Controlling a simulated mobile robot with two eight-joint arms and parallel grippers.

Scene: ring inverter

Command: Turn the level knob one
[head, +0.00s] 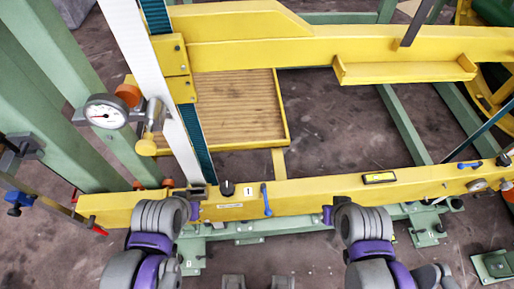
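A small black knob (227,187) sits on the front yellow beam (310,194), left of a white label marked 1 (248,191). A blue lever (266,200) stands just right of that label. I cannot tell from the view alone which part is level knob one. My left gripper (195,211) is at the beam's front, left of and below the black knob, apart from it. My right gripper (327,215) is at the beam's front, right of the blue lever. Both grippers are mostly hidden behind my grey and purple arm links, and their fingers are unclear.
A round dial gauge (105,112) and a yellow-tipped handle (148,138) are by the white upright at left. A small level vial (379,178) lies on the beam. Another blue lever (469,165) is at far right. Green feet stand below the beam.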

